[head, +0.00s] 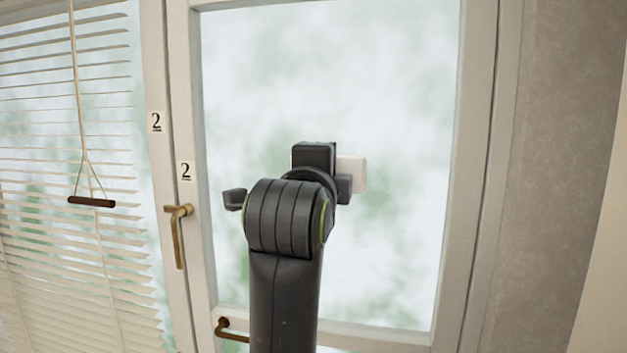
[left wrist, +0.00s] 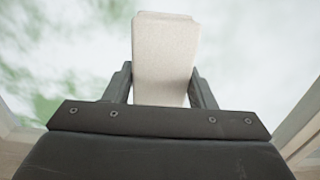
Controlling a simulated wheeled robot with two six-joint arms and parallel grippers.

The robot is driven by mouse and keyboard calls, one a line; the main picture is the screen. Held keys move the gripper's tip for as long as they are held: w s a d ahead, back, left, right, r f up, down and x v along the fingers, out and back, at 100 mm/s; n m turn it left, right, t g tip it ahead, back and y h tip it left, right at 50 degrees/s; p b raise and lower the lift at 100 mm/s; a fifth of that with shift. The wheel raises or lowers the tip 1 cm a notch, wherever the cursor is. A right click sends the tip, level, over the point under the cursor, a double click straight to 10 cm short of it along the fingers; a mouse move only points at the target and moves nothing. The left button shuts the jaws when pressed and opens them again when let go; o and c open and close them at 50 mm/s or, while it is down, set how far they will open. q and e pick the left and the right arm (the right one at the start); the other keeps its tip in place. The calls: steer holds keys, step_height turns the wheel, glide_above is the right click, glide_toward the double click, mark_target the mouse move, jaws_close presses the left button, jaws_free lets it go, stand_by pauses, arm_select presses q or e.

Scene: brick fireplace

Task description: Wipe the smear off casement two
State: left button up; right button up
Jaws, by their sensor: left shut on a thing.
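Casement two (head: 478,150) is a white-framed window filling the middle of the head view, with a "2" label (head: 186,171) on its left stile. It looks closed. Its pane (head: 330,80) shows blurred white and green, and I cannot make out a separate smear. My left gripper (head: 343,183) is in front of the pane, partly hidden by its own arm. It is shut on a pale cream block (head: 353,173), which also shows upright between the fingers in the left wrist view (left wrist: 165,55). I cannot tell whether the block touches the glass. My right gripper is out of view.
A brass handle (head: 178,235) sits at the casement's left edge and a lower brass bar (head: 232,332) at its bottom left. White slatted blinds (head: 60,150) with a corded wooden pull (head: 91,201) hang at left. A grey-brown wall (head: 565,130) stands at right.

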arm_select(q)
steer(key=shift+s+d, duration=0.2)
steer(key=shift+d, duration=0.8)
steer(key=shift+a, duration=0.1)
steer(key=s+b, duration=0.1)
steer(key=s, duration=0.2)
steer(key=s+a+b, duration=0.1)
steer(key=s+b, duration=0.1)
steer(key=shift+s+a, duration=0.1)
steer(key=shift+s, duration=0.3)
steer(key=shift+b, duration=0.3)
